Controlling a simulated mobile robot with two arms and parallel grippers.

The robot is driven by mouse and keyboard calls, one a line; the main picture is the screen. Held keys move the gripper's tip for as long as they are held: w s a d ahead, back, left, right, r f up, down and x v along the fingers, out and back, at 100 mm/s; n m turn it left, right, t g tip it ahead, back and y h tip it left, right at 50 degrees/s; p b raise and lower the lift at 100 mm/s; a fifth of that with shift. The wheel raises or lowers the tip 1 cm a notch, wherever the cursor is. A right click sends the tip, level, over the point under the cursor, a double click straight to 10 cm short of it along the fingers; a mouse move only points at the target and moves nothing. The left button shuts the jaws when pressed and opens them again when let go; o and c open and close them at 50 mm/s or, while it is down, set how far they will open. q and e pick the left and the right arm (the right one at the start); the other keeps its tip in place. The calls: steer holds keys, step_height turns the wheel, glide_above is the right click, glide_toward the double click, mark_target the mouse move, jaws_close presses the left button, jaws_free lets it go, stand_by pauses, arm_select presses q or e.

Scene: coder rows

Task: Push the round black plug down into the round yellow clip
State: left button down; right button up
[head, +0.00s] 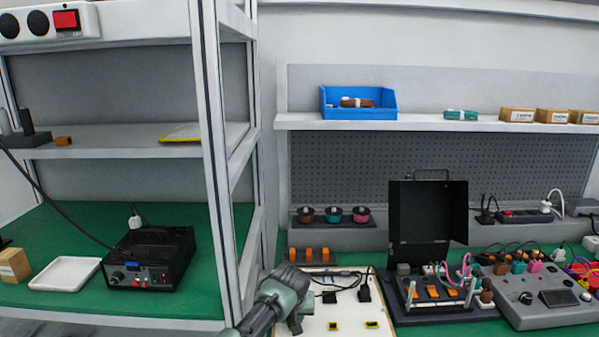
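A white board (347,311) lies on the green bench at the bottom centre. Two small black plugs stand on it: one (329,297) left of centre and one (364,293) further right, with dark cables. Two small yellow clips, a left one (333,325) and a right one (372,324), sit near the board's front. Both plugs are apart from the clips. Which plug and clip are round is too small to tell. My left gripper (295,326) hangs at the board's left edge, its fingers too small and hidden to read. My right gripper is out of view.
An open black case (428,213) with wires and orange parts stands right of the board. A grey device with a screen (548,304) is further right. A rack of orange parts (310,255) lies behind the board. A white shelf post (217,170) rises at left.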

arm_select(q)
steer(key=shift+r+p, duration=0.35)
steer(key=shift+r, duration=0.05)
stand_by(0.4)
steer(key=shift+r+p, duration=1.15)
steer(key=shift+r, duration=0.25)
step_height(320, 180, up, 5)
steer(key=p, duration=0.5)
steer(key=shift+r+p, duration=0.2)
steer(key=shift+p, duration=0.1)
steer(key=f+b, duration=0.1)
steer(key=f, duration=0.1)
steer(key=f+m+t+b, duration=0.1)
steer(key=f, duration=0.2)
steer(key=f+t+b, duration=0.1)
steer(key=f, duration=0.2)
steer(key=shift+s+d+f+m, duration=0.1)
steer(key=shift+s+d+m, duration=0.1)
steer(key=shift+s+m, duration=0.15)
